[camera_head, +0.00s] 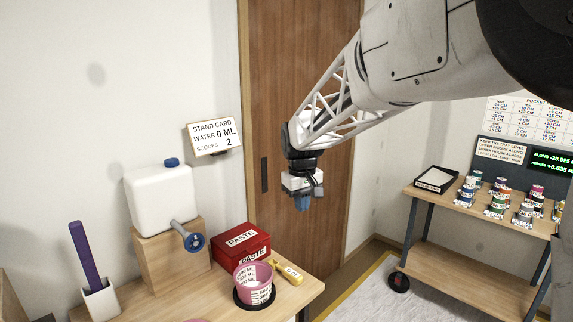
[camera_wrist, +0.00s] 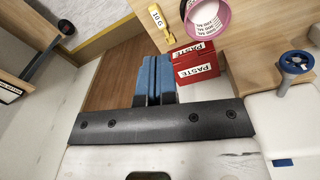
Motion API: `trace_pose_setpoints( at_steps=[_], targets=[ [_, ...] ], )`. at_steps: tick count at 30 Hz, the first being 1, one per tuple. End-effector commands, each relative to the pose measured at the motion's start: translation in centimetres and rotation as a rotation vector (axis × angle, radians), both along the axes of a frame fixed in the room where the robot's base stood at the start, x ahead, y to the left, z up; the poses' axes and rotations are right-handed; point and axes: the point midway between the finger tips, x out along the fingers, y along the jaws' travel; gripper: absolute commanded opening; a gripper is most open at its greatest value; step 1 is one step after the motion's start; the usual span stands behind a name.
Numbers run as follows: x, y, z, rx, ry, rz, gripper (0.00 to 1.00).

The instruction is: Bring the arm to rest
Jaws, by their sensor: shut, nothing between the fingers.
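My gripper (camera_head: 302,203) hangs at the end of my raised arm, in front of the brown door and pointing down. In the wrist view its two blue fingers (camera_wrist: 154,75) are together with nothing between them. It is apart from the table and everything on it.
A shelf of small pots (camera_head: 497,205) stands right. Air around my gripper is clear.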

Motion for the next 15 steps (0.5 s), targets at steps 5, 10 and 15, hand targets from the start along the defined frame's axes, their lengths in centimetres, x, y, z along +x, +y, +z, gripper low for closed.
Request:
trace_pose_setpoints(
  at_steps=[5, 10, 15],
  targets=[
    [-4.5, -2.7, 1.5, 0.009, -0.023, -0.059, 0.0],
    [-8.8, -4.9, 2.3, 0.017, -0.044, -0.116, 0.0],
    [-13.1, -6.9, 2.8, 0.025, -0.065, -0.171, 0.0]
  ],
)
